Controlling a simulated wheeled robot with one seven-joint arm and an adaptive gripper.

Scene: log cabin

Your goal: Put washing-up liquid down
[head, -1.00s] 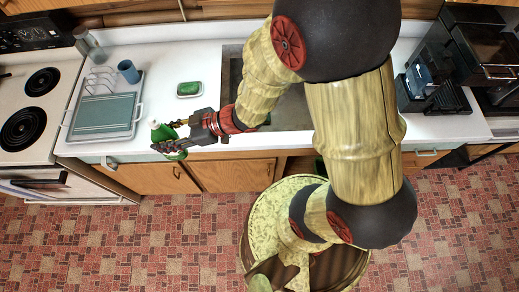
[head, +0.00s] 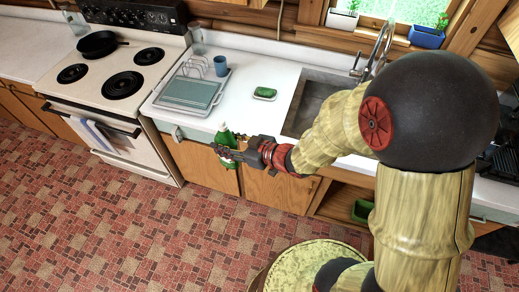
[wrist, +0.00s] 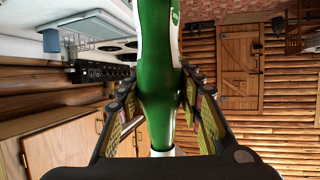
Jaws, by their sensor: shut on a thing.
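The washing-up liquid is a green bottle (head: 225,140) with a white cap, held roughly upright in front of the counter's front edge in the head view. My gripper (head: 224,151) is shut on it. In the wrist view the green bottle (wrist: 158,80) runs down the middle between the two fingers of my gripper (wrist: 160,110), with its white end near the palm. The fingers hide part of the bottle in the head view. The white counter (head: 240,93) lies just behind the bottle.
A dish rack with a tray (head: 190,92), a blue cup (head: 221,66) and a green sponge on a dish (head: 265,93) stand on the counter. The sink (head: 315,100) is to the right and the stove (head: 120,80) to the left. Bare counter lies between rack and sponge.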

